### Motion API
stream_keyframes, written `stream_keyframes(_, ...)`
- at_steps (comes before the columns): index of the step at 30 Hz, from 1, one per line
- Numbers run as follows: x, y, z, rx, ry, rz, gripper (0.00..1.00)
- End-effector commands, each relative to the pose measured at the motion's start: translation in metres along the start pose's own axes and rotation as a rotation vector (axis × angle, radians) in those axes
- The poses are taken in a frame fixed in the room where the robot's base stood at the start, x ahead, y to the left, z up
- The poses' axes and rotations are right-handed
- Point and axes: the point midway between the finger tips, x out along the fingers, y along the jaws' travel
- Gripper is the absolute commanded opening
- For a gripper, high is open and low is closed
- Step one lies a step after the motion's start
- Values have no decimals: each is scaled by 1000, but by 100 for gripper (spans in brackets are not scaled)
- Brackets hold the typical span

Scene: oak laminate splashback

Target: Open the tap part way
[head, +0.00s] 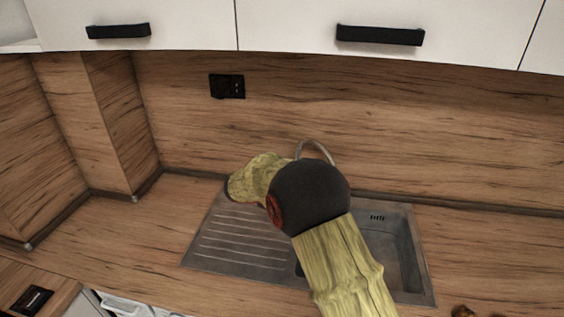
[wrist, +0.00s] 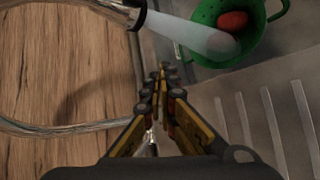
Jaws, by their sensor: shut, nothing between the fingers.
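The tap (head: 316,147) shows in the head view only as a curved metal spout behind my arm; its base and lever are hidden there. In the wrist view the tap's curved pipe (wrist: 62,130) runs along the left and ends in a dark nozzle (wrist: 128,12) at the top. A pale, translucent stream (wrist: 190,36) runs from the nozzle toward a green colander. My gripper (wrist: 162,72) is shut and empty, its fingertips just below the stream in the picture. A small shiny piece shows between the finger links; I cannot tell whether it is the lever.
The green colander (wrist: 252,48), with a red round item (wrist: 233,21) in it, is at the upper right. The grey sink (head: 420,262) has a ribbed drainboard on its left. White cupboards (head: 290,25) hang above. The wooden counter is clear to the left.

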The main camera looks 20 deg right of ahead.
Motion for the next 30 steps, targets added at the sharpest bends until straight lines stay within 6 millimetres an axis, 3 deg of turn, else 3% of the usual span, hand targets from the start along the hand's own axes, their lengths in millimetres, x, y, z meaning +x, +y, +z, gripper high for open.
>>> stream_keyframes(1, -6, 16, 2, 134, 21, -81, 0)
stream_keyframes(5, -20, 41, -12, 494, 78, -289, 0)
stream_keyframes(12, -59, 116, -46, 1112, 156, -620, 0)
stream_keyframes(18, -76, 160, -59, 1376, 184, -760, 0)
stream_keyframes(23, -73, 162, -66, 1416, 185, -783, 0)
stream_keyframes(30, -44, 146, -87, 1412, 184, -782, 0)
